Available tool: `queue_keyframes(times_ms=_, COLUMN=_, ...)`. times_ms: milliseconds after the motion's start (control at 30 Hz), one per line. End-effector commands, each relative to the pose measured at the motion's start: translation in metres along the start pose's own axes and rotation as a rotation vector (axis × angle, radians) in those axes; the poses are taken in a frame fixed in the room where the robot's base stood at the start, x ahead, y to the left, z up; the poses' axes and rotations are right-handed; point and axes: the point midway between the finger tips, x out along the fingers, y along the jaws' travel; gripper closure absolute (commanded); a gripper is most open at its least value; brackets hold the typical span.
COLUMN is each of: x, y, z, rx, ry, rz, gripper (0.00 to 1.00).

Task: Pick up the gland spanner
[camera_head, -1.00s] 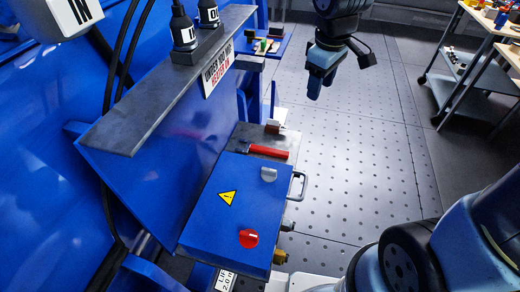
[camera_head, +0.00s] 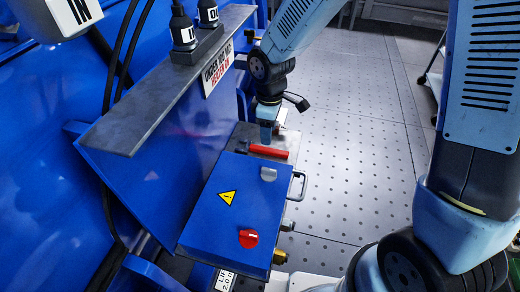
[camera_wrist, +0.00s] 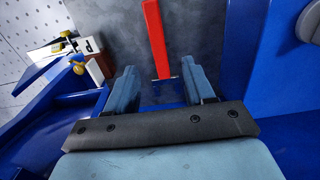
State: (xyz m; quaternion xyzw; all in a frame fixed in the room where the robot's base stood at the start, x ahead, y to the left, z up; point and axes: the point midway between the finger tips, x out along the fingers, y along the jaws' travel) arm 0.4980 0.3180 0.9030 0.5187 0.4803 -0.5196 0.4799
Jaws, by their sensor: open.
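The gland spanner, seen as a red-handled tool (camera_head: 268,151), lies on a grey metal plate (camera_head: 240,137) just behind the blue box. In the wrist view its red handle (camera_wrist: 154,38) points away from me, with a thin dark end towards my gripper. My gripper (camera_head: 266,133) is over the plate, close to the tool. In the wrist view my gripper (camera_wrist: 157,82) is open and empty, with the handle's near end lined up between the two fingers. The height of the fingers above the plate is hard to tell.
The blue box (camera_head: 222,228) with a warning triangle, red knob (camera_head: 248,239) and side handle (camera_head: 300,185) stands in front. A sloped blue panel (camera_head: 165,150) rises on the left. A labelled part with yellow knobs (camera_wrist: 62,45) is at left. Perforated floor is clear on the right.

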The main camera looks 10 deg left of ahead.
Motion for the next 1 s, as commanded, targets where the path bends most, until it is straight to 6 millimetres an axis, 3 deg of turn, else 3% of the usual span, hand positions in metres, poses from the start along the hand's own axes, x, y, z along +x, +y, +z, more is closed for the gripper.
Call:
queue_keyframes(times_ms=100, x=0.014, y=-0.001, z=0.000, rx=0.000, ry=-0.001, rz=-0.002, gripper=0.47)
queue_keyframes(times_ms=367, x=0.029, y=0.000, z=0.001, rx=0.000, ry=-0.001, rz=-0.001, gripper=0.47)
queue_keyframes(times_ms=700, x=0.068, y=0.003, z=0.002, rx=-0.001, ry=-0.001, rz=0.000, gripper=0.47)
queue_keyframes(times_ms=1000, x=0.072, y=0.003, z=0.002, rx=0.000, ry=0.001, rz=0.001, gripper=0.47)
